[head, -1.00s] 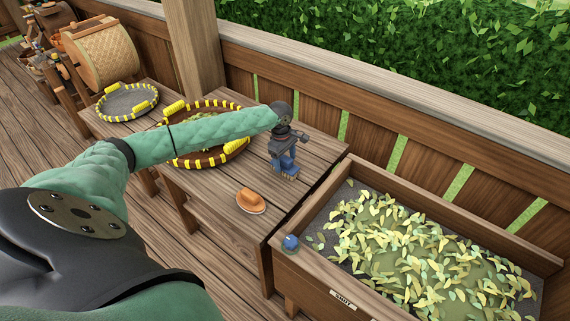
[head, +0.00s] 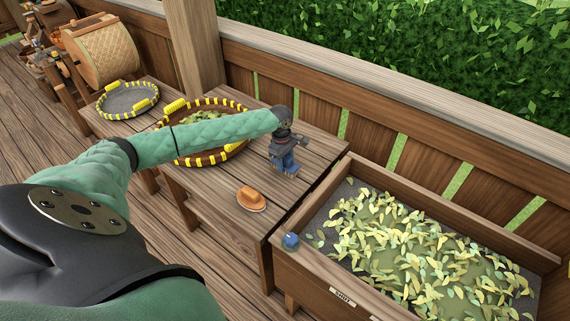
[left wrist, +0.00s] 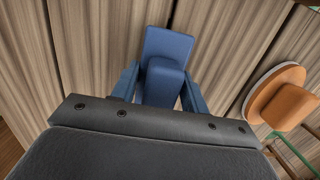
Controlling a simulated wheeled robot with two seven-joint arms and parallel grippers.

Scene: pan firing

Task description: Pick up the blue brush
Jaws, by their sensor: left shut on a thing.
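The blue brush (left wrist: 167,60) shows in the left wrist view between the two blue fingers of my left gripper (left wrist: 160,85). The gripper is shut on it, over the wooden table (head: 225,190). In the head view my left gripper (head: 284,165) points down at the right part of the table. The brush is hard to tell from the blue fingers there. My right gripper is not in view.
An orange brush (head: 250,199) lies on the table, also in the left wrist view (left wrist: 285,100). A wooden trough of leaves (head: 350,168) stands right, with a blue knob (head: 290,241) at its corner. A yellow-trimmed basket (head: 240,107) sits behind my arm.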

